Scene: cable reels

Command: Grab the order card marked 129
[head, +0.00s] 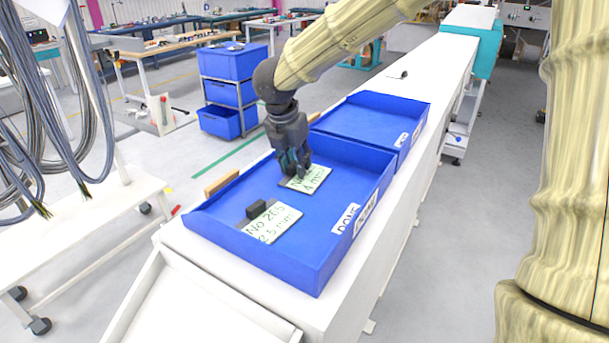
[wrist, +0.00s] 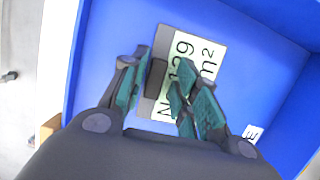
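The order card (head: 312,180) lies in the near blue tray (head: 300,275), partly hidden by my gripper in the head view. In the wrist view the white-green card (wrist: 207,62) reads 129 and carries a dark raised block (wrist: 156,78). My gripper (head: 295,172) points down over this card. In the wrist view my gripper (wrist: 164,62) is open, its fingers on either side of the block, with a gap on the right; contact is not clear. A second card (head: 272,222), marked No 265, with a dark block (head: 257,209), lies nearer in the same tray.
Another blue tray (head: 372,122), apparently empty, stands behind on the same white bench (head: 440,75). The near tray's walls surround the cards, with a DONE label (head: 345,218) on its right wall. Hanging cables (head: 50,100) are at left.

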